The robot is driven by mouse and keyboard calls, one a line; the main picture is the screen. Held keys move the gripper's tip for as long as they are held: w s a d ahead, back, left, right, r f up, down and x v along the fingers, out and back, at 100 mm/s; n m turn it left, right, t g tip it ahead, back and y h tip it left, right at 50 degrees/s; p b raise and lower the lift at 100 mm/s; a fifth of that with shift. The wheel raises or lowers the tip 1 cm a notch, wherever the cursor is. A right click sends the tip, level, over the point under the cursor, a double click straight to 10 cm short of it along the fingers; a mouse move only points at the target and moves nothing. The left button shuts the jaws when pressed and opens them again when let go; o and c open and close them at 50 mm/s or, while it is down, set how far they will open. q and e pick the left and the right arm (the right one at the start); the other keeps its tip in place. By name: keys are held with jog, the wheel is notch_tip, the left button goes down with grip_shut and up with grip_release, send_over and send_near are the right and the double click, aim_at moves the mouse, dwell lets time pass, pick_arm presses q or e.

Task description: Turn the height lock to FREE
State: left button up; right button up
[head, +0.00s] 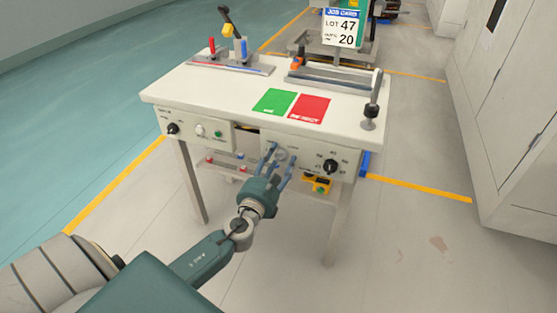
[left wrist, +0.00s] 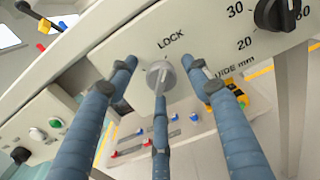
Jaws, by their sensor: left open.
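The height lock is a grey round knob (left wrist: 160,75) under the word LOCK on a white panel. In the head view the knob (head: 281,155) sits on the table's front panel. My left gripper (head: 279,158) is open in front of it. In the left wrist view its blue fingers (left wrist: 160,85) spread on both sides of the knob, with one finger below it. That finger covers the knob's lower part, and I cannot tell whether it touches. No FREE mark is readable. My right gripper is not in view.
A black guide dial (head: 331,166) is right of the lock. Another black knob (head: 172,128) and a green button (head: 218,134) are on the left panel. A green card (head: 274,102) and a red card (head: 309,106) lie on the tabletop. A yellow box (head: 317,184) sits below.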

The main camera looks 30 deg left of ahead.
pick_arm(q)
jog(key=shift+r, duration=0.1)
jog(key=c, duration=1.2)
jog(key=shift+o, duration=0.2)
